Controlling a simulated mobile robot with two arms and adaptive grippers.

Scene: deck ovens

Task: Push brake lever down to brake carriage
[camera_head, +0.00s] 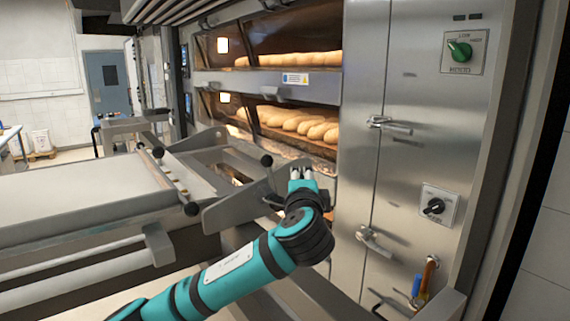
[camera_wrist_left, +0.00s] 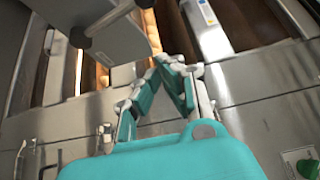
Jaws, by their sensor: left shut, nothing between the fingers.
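The carriage (camera_head: 90,195) is a long grey loader with a pale belt, standing at the left in front of the ovens. Its near end has a grey side plate (camera_head: 235,212) and black knobs, one a round knob (camera_head: 266,160) on a bar. I cannot tell for certain which part is the brake lever. My left gripper (camera_head: 302,172) is shut and empty, just right of the carriage's end and close to the oven front. The left wrist view shows its fingers closed together (camera_wrist_left: 168,62), with a grey carriage plate (camera_wrist_left: 118,38) beside them. My right gripper is not in view.
Deck ovens with loaves (camera_head: 300,122) stand behind the carriage. A steel cabinet (camera_head: 420,90) with latches (camera_head: 388,124) and a green dial (camera_head: 459,50) stands close at the right. Open floor shows at the far left.

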